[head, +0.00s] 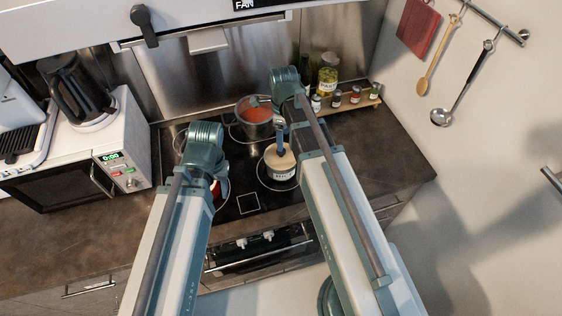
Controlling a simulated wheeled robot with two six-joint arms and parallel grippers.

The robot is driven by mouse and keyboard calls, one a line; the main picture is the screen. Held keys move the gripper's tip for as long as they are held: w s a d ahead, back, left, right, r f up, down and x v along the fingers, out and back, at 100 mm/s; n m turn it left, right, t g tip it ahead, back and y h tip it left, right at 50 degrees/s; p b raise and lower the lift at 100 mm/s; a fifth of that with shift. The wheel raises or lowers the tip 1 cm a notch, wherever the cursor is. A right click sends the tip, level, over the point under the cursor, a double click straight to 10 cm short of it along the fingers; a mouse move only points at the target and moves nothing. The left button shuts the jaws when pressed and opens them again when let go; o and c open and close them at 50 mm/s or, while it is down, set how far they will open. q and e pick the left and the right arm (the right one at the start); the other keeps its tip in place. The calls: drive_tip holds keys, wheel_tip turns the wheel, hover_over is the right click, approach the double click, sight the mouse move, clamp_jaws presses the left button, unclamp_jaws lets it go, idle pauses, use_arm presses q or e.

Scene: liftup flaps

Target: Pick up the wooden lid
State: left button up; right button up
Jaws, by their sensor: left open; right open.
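The wooden lid (272,157) is pale and round. It sits on a small light container (283,173) with dark lettering, on the black cooktop. My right gripper (282,150) points down at the top of the lid, with its fingertips over or against it; I cannot tell whether they touch. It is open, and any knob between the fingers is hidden. My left gripper (217,180) is to the left of the container, over the left part of the cooktop. It is open, and its fingers are mostly hidden by its own wrist and arm.
A pot with orange-red contents (254,114) stands behind the lid. A red item (216,190) shows partly under my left arm. Jars (327,75) stand on a wooden shelf (358,104) at back right. A microwave (75,160) and dark kettle (75,88) are left. The right counter is clear.

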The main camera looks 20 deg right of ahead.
sight(281, 154)
use_arm(q)
drive_tip(key=shift+f, duration=0.55)
use_arm(e)
drive_tip(key=shift+f, duration=0.55)
use_arm(q)
drive_tip(key=shift+f, duration=0.1)
use_arm(e)
drive_tip(key=shift+f, duration=0.1)
drive_tip(key=f+b, duration=0.1)
drive_tip(key=b, duration=0.1)
drive_tip(key=f+b, duration=0.1)
drive_tip(key=f, duration=0.1)
drive_tip(key=f+b, duration=0.2)
drive_tip(key=shift+w+a+f+b, duration=0.1)
drive_tip(key=shift+a+b, duration=0.15)
drive_tip(key=shift+b, duration=0.1)
use_arm(q)
wheel_tip(281, 154, down, 5)
use_arm(e)
clamp_jaws()
